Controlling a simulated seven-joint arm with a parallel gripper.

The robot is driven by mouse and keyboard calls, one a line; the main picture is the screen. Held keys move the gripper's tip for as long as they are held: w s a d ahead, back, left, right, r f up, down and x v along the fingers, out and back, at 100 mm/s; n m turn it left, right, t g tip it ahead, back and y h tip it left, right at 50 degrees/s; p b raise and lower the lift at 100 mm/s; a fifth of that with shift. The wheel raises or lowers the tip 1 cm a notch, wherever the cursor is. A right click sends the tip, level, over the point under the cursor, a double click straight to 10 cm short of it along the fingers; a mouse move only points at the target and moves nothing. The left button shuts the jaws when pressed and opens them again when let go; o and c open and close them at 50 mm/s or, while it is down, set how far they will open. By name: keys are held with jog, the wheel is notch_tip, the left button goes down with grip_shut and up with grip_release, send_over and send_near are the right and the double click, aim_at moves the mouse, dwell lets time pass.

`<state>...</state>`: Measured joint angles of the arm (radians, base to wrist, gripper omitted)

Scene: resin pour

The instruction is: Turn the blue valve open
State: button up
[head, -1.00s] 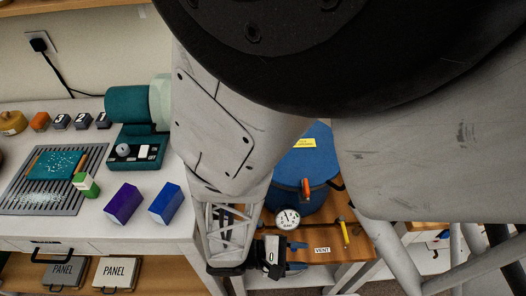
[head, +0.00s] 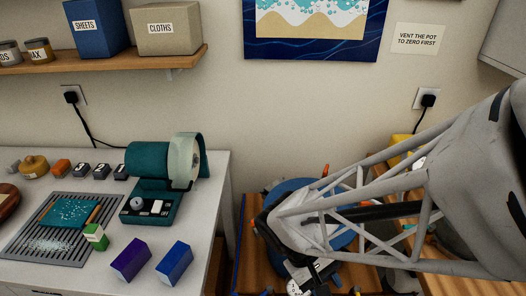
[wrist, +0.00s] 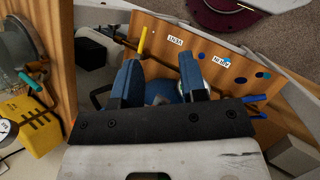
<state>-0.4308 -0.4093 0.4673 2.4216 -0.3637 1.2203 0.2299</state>
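My gripper (wrist: 158,82) is open in the wrist view, its two dark blue fingers apart with nothing held between them. Behind the gap is part of a round blue and silver form, mostly hidden, likely the blue pot. A blue handle (wrist: 252,98), which looks like the blue valve, sticks out at the right of the gripper, apart from the fingers; whether it is open or shut cannot be told. In the head view my gripper (head: 328,275) is low in front of the blue pot (head: 290,186), which my arm partly covers.
A yellow handle (wrist: 143,40) stands beside a white label on the wooden bench. A yellow pump (wrist: 38,130) and a glass jar are at the wrist view's left. A gauge (head: 300,287) is beside the gripper. The white table (head: 205,215) at left holds several objects.

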jog(key=shift+w+d+r+m+t+y, duration=0.7)
jog(key=shift+d+r+m+t+y, duration=0.7)
jog(key=shift+r, duration=2.85)
jog(key=shift+w+d+r+m+t+y, duration=0.65)
jog(key=shift+d+r+m+t+y, duration=0.7)
jog(key=shift+r, duration=2.85)
jog(key=w+a+f+m+g, duration=0.2)
jog(key=w+a+f+m, duration=0.3)
jog(key=a+f, duration=0.7)
jog(key=a+f+m, duration=0.1)
jog(key=a+f, duration=0.4)
jog(key=f, duration=0.2)
jog(key=s+a+f+m+g, duration=0.1)
jog(key=a+f+m, duration=0.1)
jog(key=a+f, duration=0.3)
notch_tip(320, 180, down, 3)
jog(key=shift+s+r+h, duration=0.1)
jog(key=shift+s+h, duration=0.2)
jog(key=shift+h, duration=0.15)
jog(key=shift+f+g, duration=0.2)
jog(key=shift+g, duration=0.05)
jog(key=shift+s+d+f, duration=0.2)
jog(key=shift+f, duration=1)
jog(key=shift+s+d+f, duration=0.15)
jog(key=shift+d+f, duration=0.05)
jog(key=shift+f, duration=1.05)
jog(key=shift+s+d+f, duration=0.2)
jog(key=shift+f, duration=1)
jog(key=shift+c, duration=0.3)
grip_shut()
